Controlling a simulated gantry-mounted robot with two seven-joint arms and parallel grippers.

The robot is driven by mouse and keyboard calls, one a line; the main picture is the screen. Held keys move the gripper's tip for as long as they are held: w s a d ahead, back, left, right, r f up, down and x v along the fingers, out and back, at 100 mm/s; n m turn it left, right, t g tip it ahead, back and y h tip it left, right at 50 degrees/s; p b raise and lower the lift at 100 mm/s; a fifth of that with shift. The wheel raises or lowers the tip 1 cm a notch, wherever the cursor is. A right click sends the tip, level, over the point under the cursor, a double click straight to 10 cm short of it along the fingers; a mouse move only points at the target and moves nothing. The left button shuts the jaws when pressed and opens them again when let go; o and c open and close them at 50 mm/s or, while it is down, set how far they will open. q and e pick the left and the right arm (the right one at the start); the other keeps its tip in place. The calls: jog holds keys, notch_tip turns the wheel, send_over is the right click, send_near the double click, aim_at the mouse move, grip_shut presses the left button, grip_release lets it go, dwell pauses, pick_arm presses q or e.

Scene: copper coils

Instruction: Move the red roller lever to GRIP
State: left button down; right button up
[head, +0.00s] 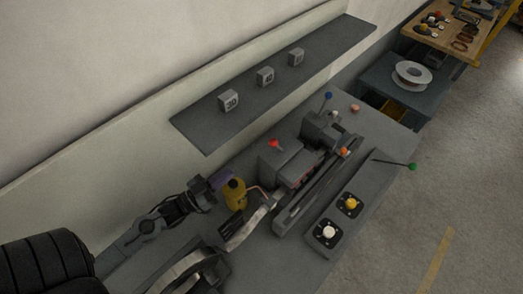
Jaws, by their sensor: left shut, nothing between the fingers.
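The red knob of the roller lever (274,143) stands on top of the grey machine housing (283,163) in the middle of the bench. Its stem is short, and the GRIP marking cannot be read. My left gripper (214,183) is at the end of the arm coming in from the left. It is shut and empty, left of and below the red knob, close beside a yellow bottle-shaped part (235,190) and apart from the lever. My right gripper is not in view.
A blue-knobbed lever (327,97), an orange knob (345,152) and a green-knobbed lever (411,166) stand around the machine. Yellow (352,203) and white (328,232) buttons are in front. A shelf (190,122) with numbered blocks overhangs behind. Curved metal lies lower left.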

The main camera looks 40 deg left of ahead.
pick_arm(q)
jog(key=p+x, duration=0.3)
jog(key=x, duration=1.1)
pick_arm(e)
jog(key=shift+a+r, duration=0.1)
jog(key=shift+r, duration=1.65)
pick_arm(q)
jog(key=shift+d, duration=0.1)
jog(key=shift+p, duration=0.3)
